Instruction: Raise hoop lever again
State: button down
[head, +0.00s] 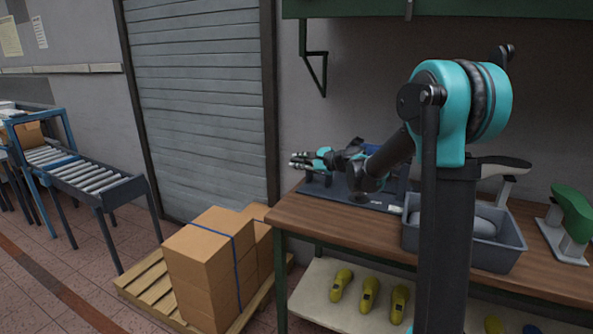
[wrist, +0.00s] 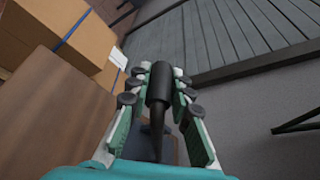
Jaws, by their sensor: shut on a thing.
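The hoop lever (wrist: 159,88) shows in the wrist view as a black cylindrical grip on a thin dark shaft. It lies lengthwise between the two finger pads of my gripper (wrist: 160,76), which is shut on it. In the head view my gripper (head: 299,161) is over the left end of the workbench, fingers pointing left. A dark flat base (head: 350,197) lies on the bench below it, with blue parts beside my wrist. My arm and fingers hide much of this fixture, and I cannot make out the lever there.
The wooden workbench (head: 312,221) also carries a grey bin (head: 470,246) with shoe lasts and a green stand (head: 573,213) at right. Yellow lasts (head: 370,294) lie on the lower shelf. Cardboard boxes (head: 205,262) on a pallet stand left of the bench, before a shutter.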

jog(key=w+d+r+m+g, duration=0.1)
jog(key=w+d+r+m, duration=0.1)
jog(key=w+r, duration=0.2)
jog(key=w+d+r+m+g, duration=0.2)
jog(key=w+d+r+m, duration=0.1)
jog(key=w, duration=0.7)
jog(key=w+d+r+m+g+y, duration=0.1)
jog(key=w+d+r+m+g, duration=0.1)
jog(key=w+r, duration=0.3)
jog(key=shift+w+d+r+m, duration=0.35)
jog(key=shift+w+d+m, duration=0.15)
jog(key=shift+w, duration=0.9)
jog(key=c, duration=1.5)
grip_release()
jog(key=shift+w, duration=0.15)
jog(key=shift+o, duration=0.8)
jog(key=v, duration=1.2)
jog(key=shift+w+d, duration=0.1)
jog(key=shift+w, duration=0.05)
